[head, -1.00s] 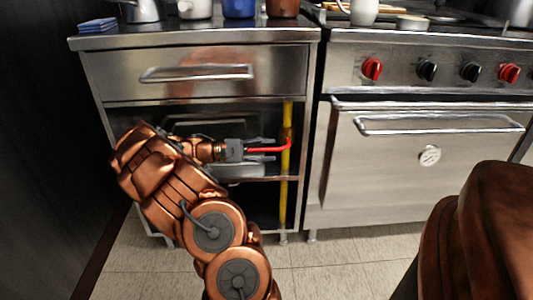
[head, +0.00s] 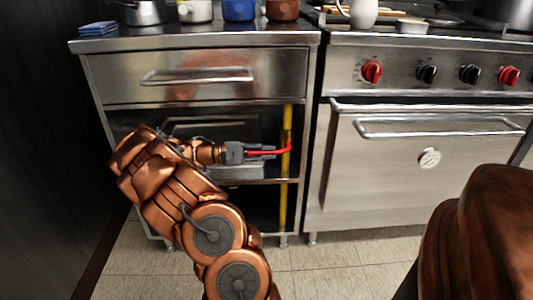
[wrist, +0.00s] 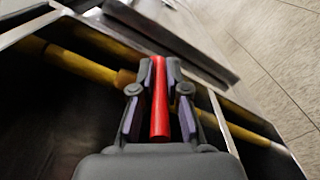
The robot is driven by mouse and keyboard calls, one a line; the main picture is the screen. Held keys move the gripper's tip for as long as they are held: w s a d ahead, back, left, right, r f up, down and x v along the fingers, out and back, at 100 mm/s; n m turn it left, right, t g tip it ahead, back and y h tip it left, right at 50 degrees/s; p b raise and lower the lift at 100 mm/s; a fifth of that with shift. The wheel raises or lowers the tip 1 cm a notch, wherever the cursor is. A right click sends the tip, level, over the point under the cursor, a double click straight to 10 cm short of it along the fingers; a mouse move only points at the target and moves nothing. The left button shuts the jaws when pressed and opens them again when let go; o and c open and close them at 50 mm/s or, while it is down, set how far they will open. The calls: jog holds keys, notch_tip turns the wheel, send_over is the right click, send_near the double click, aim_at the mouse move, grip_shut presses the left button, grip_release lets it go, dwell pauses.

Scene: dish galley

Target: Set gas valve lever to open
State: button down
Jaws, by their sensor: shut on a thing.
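The gas valve lever (head: 283,151) is a red handle that sticks out to the left from a vertical yellow pipe (head: 287,125) in the open cabinet bay. It lies across the pipe, nearly level in the head view. My gripper (head: 272,153) reaches in from the left and is shut on the lever. In the wrist view the red lever (wrist: 160,105) runs lengthwise between the two fingers of my gripper (wrist: 158,80). The yellow pipe (wrist: 80,65) crosses behind the fingers there. The joint between lever and pipe is partly hidden by the fingers.
A steel drawer (head: 200,76) with a bar handle is above the bay. A shelf (head: 262,181) lies just below my gripper. The oven (head: 400,180) stands close on the right. Pots and mugs stand on the counter (head: 200,37). The tiled floor (head: 340,265) in front is clear.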

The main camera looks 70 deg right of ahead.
jog(key=shift+r+t+p, duration=0.3)
jog(key=shift+r+p, duration=0.2)
jog(key=shift+p, duration=0.55)
jog(key=r+t+y+p, duration=0.1)
jog(key=t+p, duration=0.1)
jog(key=p, duration=0.1)
jog(key=shift+s, duration=0.15)
jog(key=shift+f, duration=0.1)
jog(key=c, duration=1.2)
grip_release()
